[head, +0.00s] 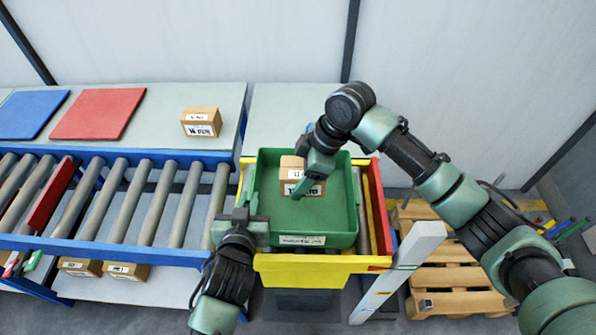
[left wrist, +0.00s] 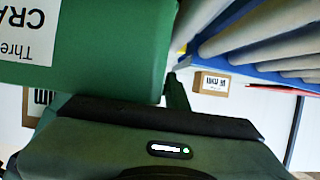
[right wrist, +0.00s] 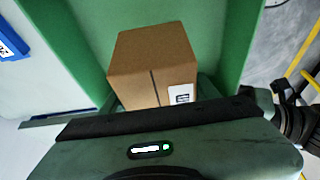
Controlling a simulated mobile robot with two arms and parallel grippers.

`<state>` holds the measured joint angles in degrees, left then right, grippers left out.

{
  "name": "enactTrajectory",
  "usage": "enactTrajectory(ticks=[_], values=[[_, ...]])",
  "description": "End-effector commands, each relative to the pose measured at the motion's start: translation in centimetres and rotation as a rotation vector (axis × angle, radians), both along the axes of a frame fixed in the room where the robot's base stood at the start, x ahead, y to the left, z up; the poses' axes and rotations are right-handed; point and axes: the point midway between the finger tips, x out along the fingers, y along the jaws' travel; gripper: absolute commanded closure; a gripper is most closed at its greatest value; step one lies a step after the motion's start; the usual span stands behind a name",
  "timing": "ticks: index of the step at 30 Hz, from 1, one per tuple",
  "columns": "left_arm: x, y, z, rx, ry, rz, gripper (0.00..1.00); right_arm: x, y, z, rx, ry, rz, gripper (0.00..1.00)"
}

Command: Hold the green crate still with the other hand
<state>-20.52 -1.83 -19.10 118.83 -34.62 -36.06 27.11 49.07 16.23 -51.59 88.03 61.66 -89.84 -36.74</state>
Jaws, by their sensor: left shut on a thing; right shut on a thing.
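The green crate (head: 350,215) sits on the yellow-edged stand (head: 305,270); its wall and label also show in the left wrist view (left wrist: 95,55). My left gripper (head: 250,222) is shut on the crate's wall near the front left corner. A cardboard box (head: 291,172) with a white label is inside the crate. My right gripper (head: 304,184) reaches down into the crate and is shut on this box, which fills the middle of the right wrist view (right wrist: 150,65). The right gripper hides part of the box, and its exact contact points are hidden.
A roller conveyor (head: 130,200) is at the left. Behind it, a shelf holds a blue mat (head: 30,112), a red mat (head: 98,112) and another cardboard box (head: 201,121). A wooden pallet (head: 455,275) lies at the right, beside a pale upright board (head: 400,270).

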Motion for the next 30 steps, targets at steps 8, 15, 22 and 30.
enactTrajectory(ticks=[8,15,22,30], values=[[0.0,0.0,0.0,0.001,0.0,0.0,1.0,0.0,0.1,-1.7,0.003,-0.001,0.0,1.0],[0.0,0.0,0.0,0.001,0.0,0.0,1.0,0.0,0.1,-3.2,0.003,-0.001,0.0,1.0],[0.0,0.0,0.0,0.001,0.0,0.0,1.0,0.0,0.1,-4.8,0.002,-0.001,0.001,1.0],[0.0,0.0,0.0,0.001,0.0,0.0,1.0,0.0,0.1,-6.4,0.004,0.0,0.001,1.0]])
